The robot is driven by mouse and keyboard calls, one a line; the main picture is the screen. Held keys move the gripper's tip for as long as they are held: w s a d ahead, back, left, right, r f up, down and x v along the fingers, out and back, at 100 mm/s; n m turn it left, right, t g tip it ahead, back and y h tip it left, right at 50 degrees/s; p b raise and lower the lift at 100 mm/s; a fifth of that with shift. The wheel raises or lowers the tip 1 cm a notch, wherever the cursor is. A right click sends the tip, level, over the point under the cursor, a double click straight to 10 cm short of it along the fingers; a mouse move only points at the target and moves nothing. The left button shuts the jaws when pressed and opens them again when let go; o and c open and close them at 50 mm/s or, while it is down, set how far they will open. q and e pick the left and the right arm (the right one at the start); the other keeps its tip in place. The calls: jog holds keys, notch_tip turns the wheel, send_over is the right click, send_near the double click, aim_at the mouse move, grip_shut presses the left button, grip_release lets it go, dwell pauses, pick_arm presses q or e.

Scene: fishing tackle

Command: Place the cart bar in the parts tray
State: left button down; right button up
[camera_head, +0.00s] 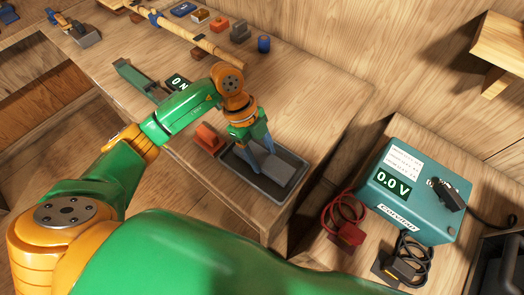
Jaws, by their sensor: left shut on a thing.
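The dark grey parts tray (287,194) lies near the front right corner of the wooden bench. My left gripper (263,168) reaches down into it, its blue-grey fingers low over the tray floor. The gripper is shut on a small grey piece (276,167), which looks like the cart bar. The fingers hide part of this piece, and I cannot tell whether it touches the tray floor. My right gripper is not in view.
A red block (207,138) sits just left of the tray. A green rail (136,80) and a small black display (178,82) lie farther left. A blue cylinder (264,44) stands behind. A teal power supply (415,190) with a red clamp (346,234) is on the right.

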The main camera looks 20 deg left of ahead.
pick_arm(q)
jog(key=shift+f, duration=0.3)
jog(key=shift+f, duration=0.1)
jog(key=shift+c, duration=0.6)
grip_release()
jog(key=shift+r, duration=0.2)
jog(key=b+v, duration=0.2)
jog(key=v, duration=1)
